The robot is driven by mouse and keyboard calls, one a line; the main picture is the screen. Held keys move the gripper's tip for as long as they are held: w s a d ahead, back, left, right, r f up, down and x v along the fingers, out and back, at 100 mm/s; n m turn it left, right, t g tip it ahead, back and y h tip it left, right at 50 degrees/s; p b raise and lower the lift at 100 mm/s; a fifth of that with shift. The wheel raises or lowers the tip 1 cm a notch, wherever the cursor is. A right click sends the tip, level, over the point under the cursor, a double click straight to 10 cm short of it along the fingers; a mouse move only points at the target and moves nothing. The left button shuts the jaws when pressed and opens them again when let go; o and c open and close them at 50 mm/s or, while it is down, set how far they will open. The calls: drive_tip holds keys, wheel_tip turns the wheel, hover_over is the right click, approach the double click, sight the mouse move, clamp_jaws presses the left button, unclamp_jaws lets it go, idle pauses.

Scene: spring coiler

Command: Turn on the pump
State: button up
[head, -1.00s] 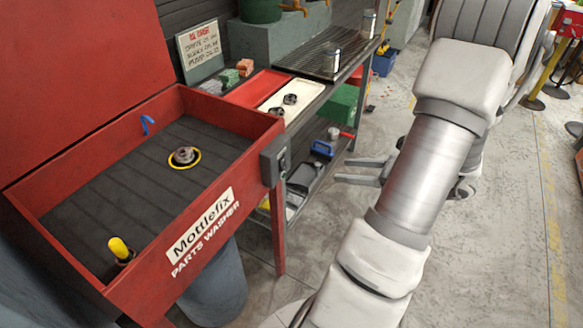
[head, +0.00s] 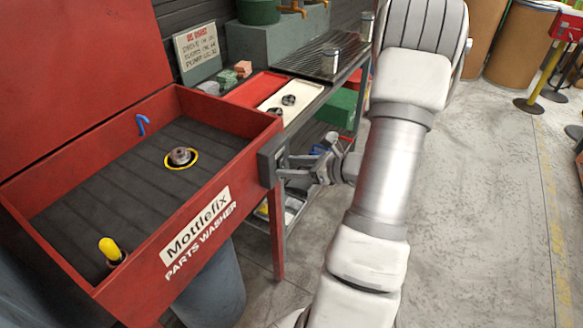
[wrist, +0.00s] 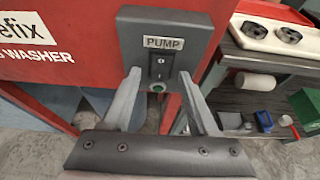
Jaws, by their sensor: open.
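The pump switch box (wrist: 170,25) is a grey box labelled PUMP, with a dark rocker switch (wrist: 158,68) and a round green light or button (wrist: 157,88) below it. It is fixed to the right end of the red parts washer (head: 150,255); the box also shows in the head view (head: 268,162). My gripper (wrist: 160,78) is open and empty. Its fingers sit on either side of the switch in the wrist view, close to the box. I cannot tell if they touch it. In the head view my gripper (head: 284,167) is just right of the box.
A dark part (head: 180,157) sits in a yellow ring in the washer basin, near a blue hose (head: 142,124) and a yellow-handled brush (head: 108,248). A shelf bench with a red tray (head: 258,88) and white tray (head: 283,110) stands behind. Open floor lies to the right.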

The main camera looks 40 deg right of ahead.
drive_tip(key=shift+c, duration=0.2)
clamp_jaws()
drive_tip(key=shift+f, duration=0.1)
drive_tip(key=f+t+b, duration=0.1)
drive_tip(key=b, duration=0.2)
drive_tip(key=shift+r+t+y+b, duration=0.15)
drive_tip(key=shift+t+y+b, duration=0.35)
drive_tip(key=shift+t+b, duration=0.3)
drive_tip(key=shift+o, duration=0.2)
unclamp_jaws()
